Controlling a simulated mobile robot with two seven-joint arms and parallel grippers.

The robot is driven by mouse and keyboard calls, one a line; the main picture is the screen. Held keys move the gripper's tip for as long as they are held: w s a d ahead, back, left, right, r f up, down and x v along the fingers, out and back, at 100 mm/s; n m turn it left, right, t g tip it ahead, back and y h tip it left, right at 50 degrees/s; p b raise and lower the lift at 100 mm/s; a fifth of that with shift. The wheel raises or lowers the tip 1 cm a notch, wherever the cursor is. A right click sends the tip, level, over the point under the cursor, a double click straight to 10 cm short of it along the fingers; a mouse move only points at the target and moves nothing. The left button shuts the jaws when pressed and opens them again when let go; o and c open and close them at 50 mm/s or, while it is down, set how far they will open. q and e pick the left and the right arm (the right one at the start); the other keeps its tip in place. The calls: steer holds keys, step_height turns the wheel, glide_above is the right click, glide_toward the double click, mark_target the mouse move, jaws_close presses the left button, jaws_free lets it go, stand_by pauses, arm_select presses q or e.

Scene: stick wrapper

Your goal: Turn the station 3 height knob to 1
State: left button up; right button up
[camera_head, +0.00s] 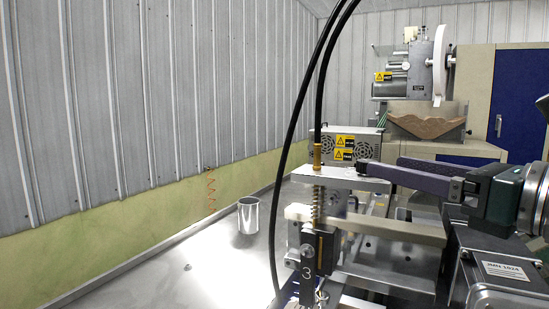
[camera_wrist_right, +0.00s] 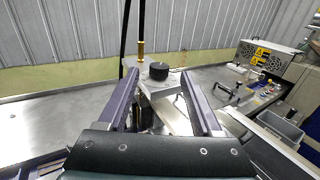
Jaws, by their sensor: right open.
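The station marked 3 (camera_head: 306,273) stands at the centre of the head view, with a metal top plate (camera_head: 335,178) and a brass fitting on a black hose. In the right wrist view the black round height knob (camera_wrist_right: 158,72) sits on that plate. My right gripper (camera_head: 367,169) reaches in from the right at plate height, its purple fingers pointing left. In the right wrist view the gripper (camera_wrist_right: 160,76) is open, with the knob showing between its fingertips; I cannot tell whether they touch it. The knob's setting is not readable. My left gripper is not in view.
A metal cup (camera_head: 248,215) stands on the steel table (camera_head: 185,267) left of the station. A fan box (camera_head: 340,145) with yellow warning labels is behind it. The black hose (camera_head: 283,160) loops past the station's left side. A grinding machine (camera_head: 412,70) stands at the back right.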

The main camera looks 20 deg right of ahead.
mark_target(368, 161)
steer(key=w, duration=0.3)
steer(key=w+p, duration=0.1)
steer(key=shift+w+a+r, duration=0.1)
steer(key=shift+w+a, duration=0.05)
steer(key=shift+a, duration=0.2)
steer(key=shift+w+a, duration=0.2)
steer(key=shift+w, duration=0.35)
jaws_close()
